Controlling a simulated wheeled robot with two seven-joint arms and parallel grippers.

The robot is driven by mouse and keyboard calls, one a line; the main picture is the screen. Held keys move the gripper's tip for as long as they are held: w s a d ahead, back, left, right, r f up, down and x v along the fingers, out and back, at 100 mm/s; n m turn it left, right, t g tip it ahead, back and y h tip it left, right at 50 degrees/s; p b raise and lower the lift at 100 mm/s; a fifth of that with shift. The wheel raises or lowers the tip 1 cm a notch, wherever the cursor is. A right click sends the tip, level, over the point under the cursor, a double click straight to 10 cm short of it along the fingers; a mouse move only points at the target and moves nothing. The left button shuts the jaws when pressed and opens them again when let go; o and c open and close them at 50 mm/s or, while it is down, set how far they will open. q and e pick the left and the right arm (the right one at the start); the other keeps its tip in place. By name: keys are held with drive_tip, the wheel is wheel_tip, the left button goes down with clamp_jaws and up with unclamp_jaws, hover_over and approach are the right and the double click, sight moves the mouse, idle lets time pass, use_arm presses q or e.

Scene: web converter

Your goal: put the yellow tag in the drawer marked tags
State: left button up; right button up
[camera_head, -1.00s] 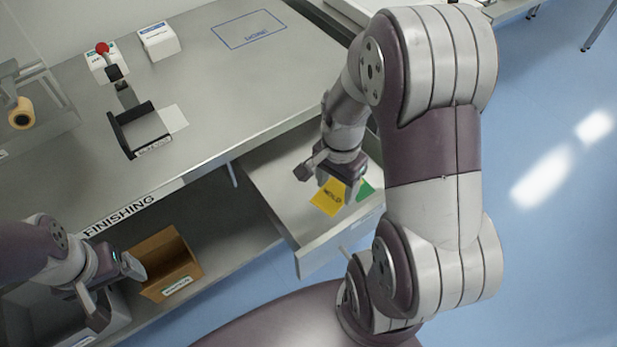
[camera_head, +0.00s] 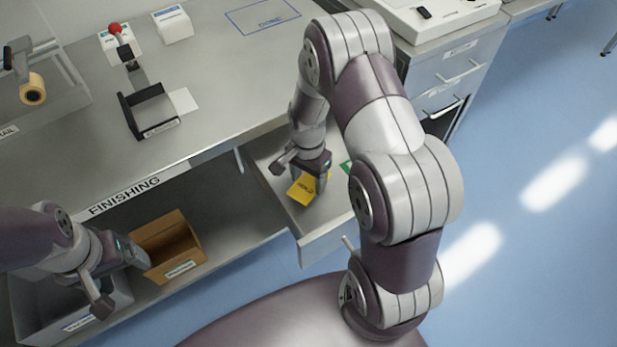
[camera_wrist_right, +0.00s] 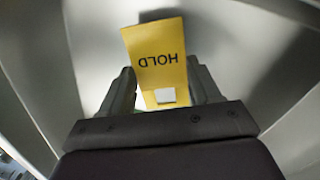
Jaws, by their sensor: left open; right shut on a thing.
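The yellow tag (camera_head: 301,191), printed HOLD in the wrist view (camera_wrist_right: 160,58), is between the fingers of my right gripper (camera_head: 308,180). This gripper is shut on the tag and points down over the open drawer (camera_head: 322,243) under the bench. The tag is inside the drawer's outline; whether it touches the floor is not clear. No marking can be read on this drawer's front. In the wrist view the tag stands out beyond the fingertips (camera_wrist_right: 165,88). My left gripper (camera_head: 121,281) is open and empty at the lower left, in front of the shelf bins.
A green piece (camera_head: 345,168) shows in the drawer, partly behind my right arm. A brown bin (camera_head: 168,245) and a grey bin (camera_head: 60,310) stand below the bench. A black holder (camera_head: 148,115) is on the bench top. A drawer cabinet (camera_head: 450,75) stands at right.

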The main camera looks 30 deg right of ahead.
sight(308, 181)
drive_tip(key=shift+f, duration=0.25)
drive_tip(key=shift+f, duration=0.25)
drive_tip(key=shift+f, duration=0.35)
drive_tip(key=o, duration=1.1)
wheel_tip(308, 181, up, 13)
drive_tip(key=s+a+r+n, duration=0.1)
drive_tip(key=s+n, duration=0.2)
drive_tip(key=n, duration=0.1)
drive_tip(key=s+a+r+n+t, duration=0.1)
drive_tip(key=s+a+n, duration=0.1)
drive_tip(key=s+n, duration=0.1)
drive_tip(key=s+a+r+n+t, duration=0.1)
drive_tip(key=s+a+n, duration=0.1)
drive_tip(key=n, duration=0.3)
drive_tip(key=shift+s+r+n+p, duration=0.1)
drive_tip(key=shift+s+n+p, duration=0.3)
drive_tip(key=shift+s, duration=0.1)
